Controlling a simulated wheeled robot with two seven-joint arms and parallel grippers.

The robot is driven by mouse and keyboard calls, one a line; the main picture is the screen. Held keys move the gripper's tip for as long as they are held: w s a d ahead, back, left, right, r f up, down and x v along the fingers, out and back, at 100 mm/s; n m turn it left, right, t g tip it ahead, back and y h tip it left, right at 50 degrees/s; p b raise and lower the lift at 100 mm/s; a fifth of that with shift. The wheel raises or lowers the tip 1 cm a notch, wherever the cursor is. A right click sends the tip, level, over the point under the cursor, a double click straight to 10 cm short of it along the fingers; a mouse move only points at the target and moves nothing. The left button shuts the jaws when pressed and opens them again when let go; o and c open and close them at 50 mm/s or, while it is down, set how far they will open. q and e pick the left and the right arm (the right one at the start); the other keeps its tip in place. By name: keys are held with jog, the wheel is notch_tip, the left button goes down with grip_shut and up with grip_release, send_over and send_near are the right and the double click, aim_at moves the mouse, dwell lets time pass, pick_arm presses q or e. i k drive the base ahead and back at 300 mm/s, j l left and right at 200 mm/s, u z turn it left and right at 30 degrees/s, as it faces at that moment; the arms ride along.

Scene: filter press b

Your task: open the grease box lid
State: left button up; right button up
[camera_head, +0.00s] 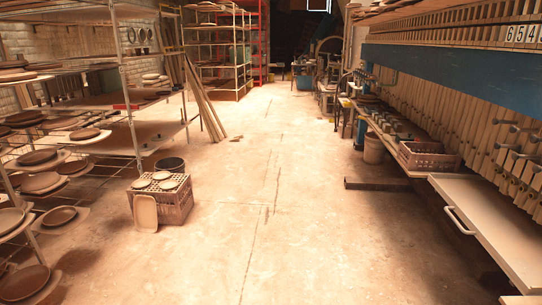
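No box in view can be clearly told as the grease box. A pale flat panel (492,226) with a white bar handle (459,221) on its left edge sits at the right, below the filter press (455,95). I cannot tell whether this panel is a lid or a tray. A brown slatted crate (429,157) stands just beyond it on a low bench; its top looks open. Neither of my grippers shows in the head view.
A wide stretch of cracked floor (310,215) lies clear ahead. Shelves with plates (135,100) line the left. A crate with plates on top (172,203) stands on the floor at left. A dark beam (384,184) lies near the press.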

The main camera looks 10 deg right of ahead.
aim_at(405, 137)
jog(key=i+l+z, duration=0.2)
jog(key=i, duration=0.6)
jog(key=i+j+z, duration=0.2)
jog(key=i, duration=0.55)
jog(key=i+j+z, duration=0.15)
jog(key=i, duration=0.65)
